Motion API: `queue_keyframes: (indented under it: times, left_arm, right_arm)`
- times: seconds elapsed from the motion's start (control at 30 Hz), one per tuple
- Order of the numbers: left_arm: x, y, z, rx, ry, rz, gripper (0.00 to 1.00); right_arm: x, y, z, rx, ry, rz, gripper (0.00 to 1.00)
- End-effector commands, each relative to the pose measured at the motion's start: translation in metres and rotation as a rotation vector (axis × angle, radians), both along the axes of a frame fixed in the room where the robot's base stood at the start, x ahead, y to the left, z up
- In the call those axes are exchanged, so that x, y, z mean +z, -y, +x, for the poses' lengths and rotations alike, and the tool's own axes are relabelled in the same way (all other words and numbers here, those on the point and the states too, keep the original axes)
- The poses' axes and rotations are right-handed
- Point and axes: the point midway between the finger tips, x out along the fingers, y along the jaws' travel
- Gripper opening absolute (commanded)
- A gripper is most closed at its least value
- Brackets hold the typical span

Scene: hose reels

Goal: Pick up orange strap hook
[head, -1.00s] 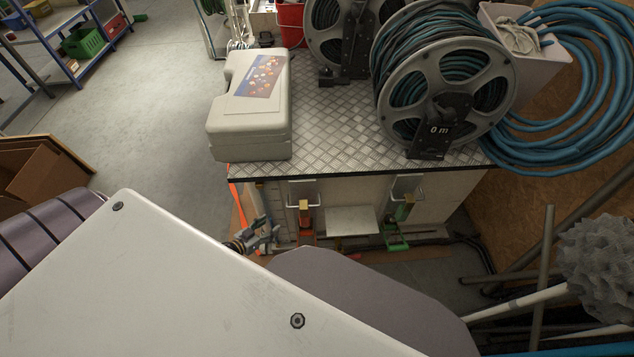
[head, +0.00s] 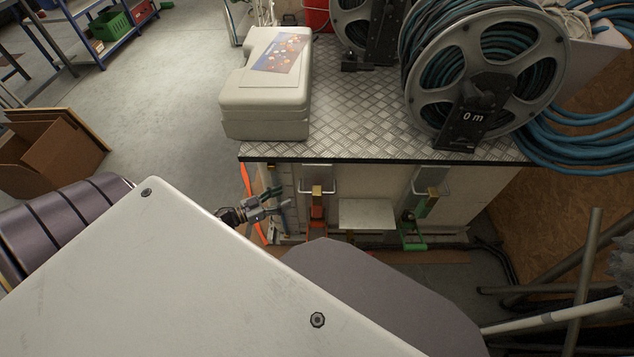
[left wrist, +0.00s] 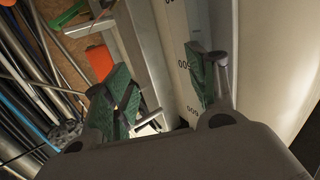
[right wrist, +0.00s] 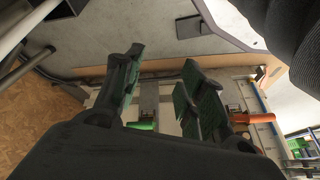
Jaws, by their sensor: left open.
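The orange strap hook (head: 317,212) hangs upright on the front of the cabinet, under a metal bracket. My left gripper (head: 284,200) is open and empty, just left of the hook in the head view and apart from it. In the left wrist view an orange piece (left wrist: 99,60) shows beyond the left finger of my left gripper (left wrist: 165,88), partly hidden by it. My right gripper (right wrist: 160,85) has its fingers apart with nothing between them. An orange piece (right wrist: 252,118) shows beyond its right finger. The head view does not show my right gripper.
A green strap hook (head: 414,225) hangs to the right on the same cabinet. A grey case (head: 262,100) and hose reels (head: 485,80) stand on the cabinet's tread-plate top (head: 365,120). Pipes (head: 575,285) lean at the right. An orange strip (head: 247,182) runs by the cabinet's left edge.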

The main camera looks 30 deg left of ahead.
Motion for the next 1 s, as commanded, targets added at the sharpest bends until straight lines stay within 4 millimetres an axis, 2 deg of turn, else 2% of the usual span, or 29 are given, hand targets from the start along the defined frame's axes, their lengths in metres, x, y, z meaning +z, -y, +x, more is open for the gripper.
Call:
queue_keyframes:
  times: [0.47, 1.0]
  left_arm:
    - [0.009, 0.003, 0.002, -0.138, 0.062, -0.024, 0.57]
    - [0.017, 0.008, -0.007, -0.331, 0.099, -0.036, 0.57]
  right_arm:
    - [0.008, -0.008, 0.011, 0.005, 0.031, 0.027, 0.4]
    - [0.024, -0.017, 0.021, 0.015, 0.07, 0.063, 0.4]
